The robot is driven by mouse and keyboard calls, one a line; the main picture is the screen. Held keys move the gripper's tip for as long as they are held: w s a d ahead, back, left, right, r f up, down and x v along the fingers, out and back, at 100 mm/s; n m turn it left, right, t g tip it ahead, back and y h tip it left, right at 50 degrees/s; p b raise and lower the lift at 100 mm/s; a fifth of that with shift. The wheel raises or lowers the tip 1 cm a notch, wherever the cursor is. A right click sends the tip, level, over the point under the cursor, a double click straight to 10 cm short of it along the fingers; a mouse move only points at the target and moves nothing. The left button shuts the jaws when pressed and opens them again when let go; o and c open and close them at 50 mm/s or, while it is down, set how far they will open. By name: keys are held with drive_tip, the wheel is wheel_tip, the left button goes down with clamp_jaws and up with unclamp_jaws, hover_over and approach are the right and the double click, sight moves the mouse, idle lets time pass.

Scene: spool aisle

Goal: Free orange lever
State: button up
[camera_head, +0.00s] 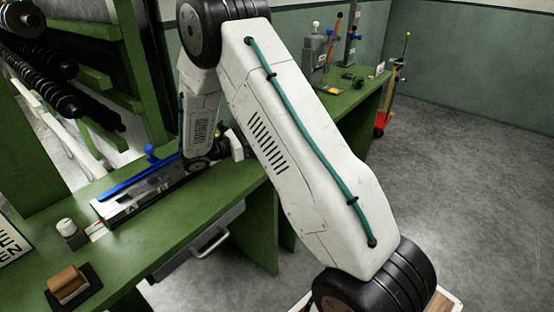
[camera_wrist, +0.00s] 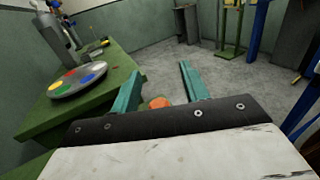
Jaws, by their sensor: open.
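In the wrist view my gripper (camera_wrist: 161,68) is open, its two teal fingers apart. A rounded orange piece (camera_wrist: 158,102) shows between the fingers, close to the dark palm edge, which hides its lower part. I cannot tell whether it is the end of the orange lever or whether anything touches it. In the head view my white arm crosses the middle and my gripper is mostly hidden behind it. A thin orange-red upright rod (camera_head: 336,24) stands by a grey machine (camera_head: 315,52) on the far bench; I cannot tell if it is the same thing.
A round grey plate with coloured spots (camera_wrist: 78,80) lies on the green bench (camera_wrist: 100,105). In the head view a blue bar (camera_head: 135,180) lies across a metal fixture on the near bench. Dark spools (camera_head: 60,95) hang at left. Grey floor (camera_head: 465,160) is clear at right.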

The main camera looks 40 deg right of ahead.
drive_tip(key=s+a+r, duration=0.1)
drive_tip(key=s+a, duration=0.3)
drive_tip(key=s, duration=1)
drive_tip(key=shift+s+a, duration=0.15)
drive_tip(key=shift+s, duration=0.05)
